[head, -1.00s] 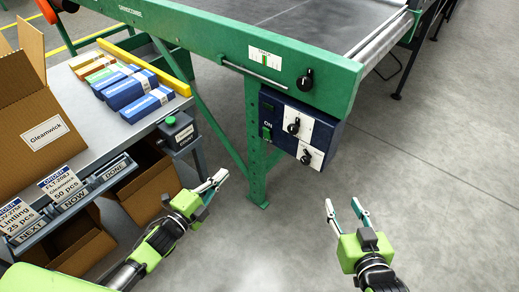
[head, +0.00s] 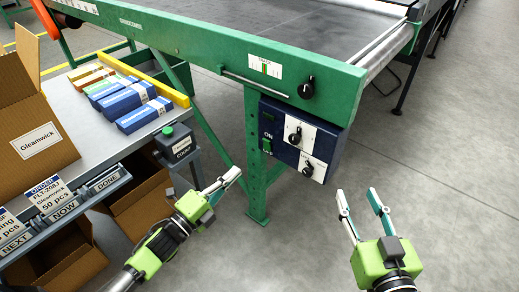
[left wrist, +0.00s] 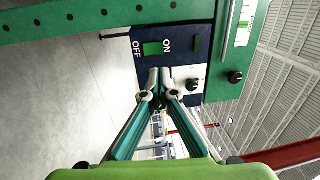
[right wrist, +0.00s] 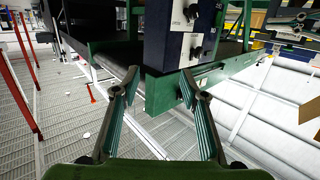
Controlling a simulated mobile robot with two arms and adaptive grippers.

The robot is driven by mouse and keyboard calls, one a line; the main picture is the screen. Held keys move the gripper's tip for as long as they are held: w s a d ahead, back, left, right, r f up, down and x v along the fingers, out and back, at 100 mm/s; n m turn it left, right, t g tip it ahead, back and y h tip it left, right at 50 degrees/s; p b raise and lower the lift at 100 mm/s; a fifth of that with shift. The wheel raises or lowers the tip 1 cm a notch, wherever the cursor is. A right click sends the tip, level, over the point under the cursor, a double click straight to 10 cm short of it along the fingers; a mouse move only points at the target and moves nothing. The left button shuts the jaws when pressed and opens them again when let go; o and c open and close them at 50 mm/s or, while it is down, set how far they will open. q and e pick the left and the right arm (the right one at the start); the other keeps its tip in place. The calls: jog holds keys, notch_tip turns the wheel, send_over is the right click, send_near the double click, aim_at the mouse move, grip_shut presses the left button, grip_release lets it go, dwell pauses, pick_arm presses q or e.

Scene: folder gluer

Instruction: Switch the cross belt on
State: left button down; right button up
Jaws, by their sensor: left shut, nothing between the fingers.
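The cross belt (head: 300,32) is a dark belt in a green frame across the top of the head view. A dark blue control box (head: 328,175) hangs under its near corner, with white dial panels and a green ON/OFF switch (head: 267,145) on its left part. In the left wrist view the switch (left wrist: 152,48) lies between the printed words ON and OFF. My left gripper (head: 236,175) is shut and empty, below and left of the switch, apparently short of it. My right gripper (head: 358,202) is open and empty, below and right of the box.
A green leg (head: 256,190) stands just left of the box. A table (head: 95,125) on the left holds colored cartons, a brown box (head: 40,130) and a green button on a small box (head: 175,145). Floor is clear right of the stand.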

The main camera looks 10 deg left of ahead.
pick_arm(q)
jog(key=b, duration=0.1)
send_near(266, 142)
jog(key=w, duration=0.1)
jog(key=b+x, duration=0.1)
jog(key=x, duration=0.4)
jog(key=shift+d+f, duration=0.1)
jog(key=shift+d, duration=0.15)
jog(key=shift+w+d+b, duration=0.2)
jog(key=shift+w+b, duration=0.15)
jog(key=shift+w, duration=0.05)
pick_arm(e)
jog(key=s+a+r+t+y, duration=0.1)
jog(key=r+t, duration=0.6)
jog(key=r, duration=0.7)
jog(key=shift+s+t+y, duration=0.3)
jog(key=shift+s+y, duration=0.5)
jog(key=shift+s, duration=0.25)
